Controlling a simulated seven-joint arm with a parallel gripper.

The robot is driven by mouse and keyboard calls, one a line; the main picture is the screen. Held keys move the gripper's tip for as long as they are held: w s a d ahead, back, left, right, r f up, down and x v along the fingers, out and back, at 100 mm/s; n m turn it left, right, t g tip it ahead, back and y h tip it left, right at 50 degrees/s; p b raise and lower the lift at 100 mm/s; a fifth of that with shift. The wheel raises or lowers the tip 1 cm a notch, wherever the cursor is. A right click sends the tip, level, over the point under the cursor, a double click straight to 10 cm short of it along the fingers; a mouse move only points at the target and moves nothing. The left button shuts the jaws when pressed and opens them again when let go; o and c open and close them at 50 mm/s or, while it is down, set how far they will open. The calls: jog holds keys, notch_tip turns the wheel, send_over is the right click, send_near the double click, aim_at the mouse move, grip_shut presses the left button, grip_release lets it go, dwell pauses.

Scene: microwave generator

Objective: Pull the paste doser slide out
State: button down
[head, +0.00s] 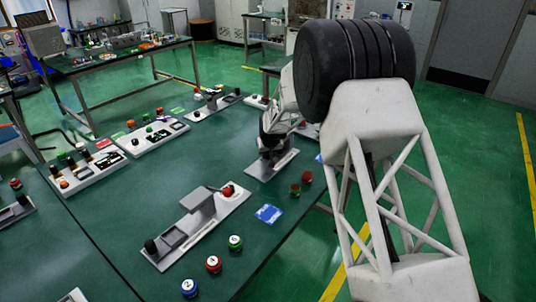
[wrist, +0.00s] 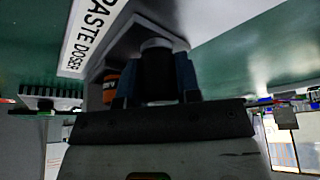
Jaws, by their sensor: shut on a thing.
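The paste doser, a grey device with a flat base plate (head: 262,170), stands near the right edge of the green table. In the wrist view its white "PASTE DOSER" label (wrist: 88,38) shows at the upper left. My gripper (wrist: 158,82) is shut on a black cylindrical knob (wrist: 157,70), with one finger on each side of it. In the head view my gripper (head: 276,148) is over the doser and hides much of it. How far the slide is out cannot be told.
A grey device with a raised platform (head: 198,205) stands in front, beside a blue packet (head: 268,214). Two small red-brown pieces (head: 301,183) lie right of the doser. Control boxes (head: 152,135) stand to the left.

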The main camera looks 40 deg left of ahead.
jog(key=shift+s, duration=4.8)
jog(key=c, duration=1.1)
grip_release()
jog(key=shift+s, duration=0.1)
jog(key=o, duration=0.3)
jog(key=v, duration=0.7)
jog(key=shift+r, duration=0.3)
jog(key=shift+d, duration=0.15)
